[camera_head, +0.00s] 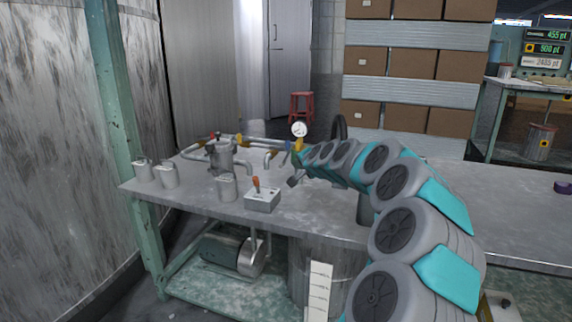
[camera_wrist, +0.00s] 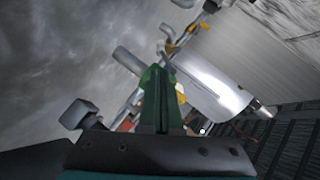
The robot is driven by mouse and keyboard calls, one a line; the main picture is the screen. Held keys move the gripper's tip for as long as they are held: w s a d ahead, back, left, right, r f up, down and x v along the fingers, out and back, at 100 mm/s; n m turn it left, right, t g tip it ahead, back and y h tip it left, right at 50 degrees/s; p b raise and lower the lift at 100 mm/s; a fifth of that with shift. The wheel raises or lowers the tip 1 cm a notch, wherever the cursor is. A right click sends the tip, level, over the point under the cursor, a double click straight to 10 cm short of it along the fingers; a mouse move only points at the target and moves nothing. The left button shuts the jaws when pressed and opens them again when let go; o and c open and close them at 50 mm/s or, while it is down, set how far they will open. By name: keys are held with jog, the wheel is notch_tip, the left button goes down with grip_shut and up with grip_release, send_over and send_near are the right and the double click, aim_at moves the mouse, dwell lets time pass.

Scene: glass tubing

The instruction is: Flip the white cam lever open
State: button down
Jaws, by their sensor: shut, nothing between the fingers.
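I cannot pick out the white cam lever with certainty in either view. A metal pipe assembly (camera_head: 195,146) with yellow joints runs along the back of the table. A pressure gauge (camera_head: 299,129) stands at its right end. In the wrist view a pale cylinder (camera_wrist: 212,88) lies just beyond my gripper (camera_wrist: 155,75), beside a yellow fitting (camera_wrist: 180,93). My green fingers are together, with nothing between them. They cover part of the fittings behind. In the head view my arm reaches in from the right, and its end is beside the gauge; the fingertips are hard to make out.
A grey box with an orange-red switch (camera_head: 262,200) sits at the table's front edge. The metal table (camera_head: 310,213) is bare in front of my arm. Shelved boxes stand behind.

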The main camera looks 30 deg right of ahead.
aim_at(283, 164)
jog(key=shift+w, duration=0.1)
jog(key=shift+x, duration=4.95)
jog(key=shift+a+f+b, duration=0.1)
jog(key=shift+f+b, duration=0.1)
jog(key=shift+b, duration=0.6)
jog(key=shift+r, duration=0.15)
